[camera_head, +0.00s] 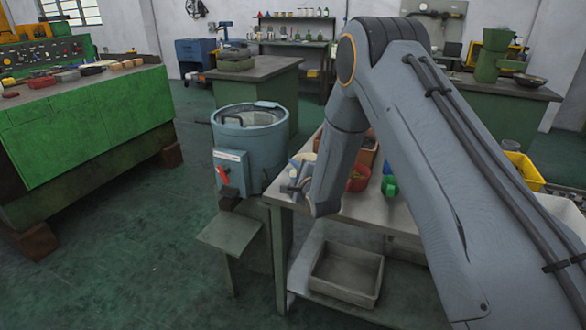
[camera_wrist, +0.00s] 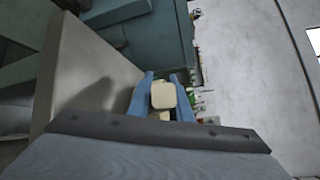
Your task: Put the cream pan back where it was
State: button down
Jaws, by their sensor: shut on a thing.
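The cream pan (camera_wrist: 163,96) sits between the two blue fingers of my gripper (camera_wrist: 161,88) in the wrist view, and the gripper is shut on it. A smaller cream patch shows just below it there; I cannot tell whether it is part of the pan. In the head view my gripper (camera_head: 297,184) is at the left end of the grey worktable (camera_head: 405,212), beside the blue-grey drum machine. A pale cream part of the pan (camera_head: 304,158) shows there, mostly hidden by the gripper. I cannot tell whether the pan touches the table.
The drum machine (camera_head: 242,150) with a red switch stands close left of the table. A red container (camera_head: 358,181), a green object (camera_head: 389,187) and a brown bin (camera_head: 366,154) are on the table. A grey tray (camera_head: 346,274) is on the lower shelf. A yellow bin (camera_head: 523,171) is at right.

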jog(key=shift+f, duration=0.1)
jog(key=c, duration=1.6)
grip_release()
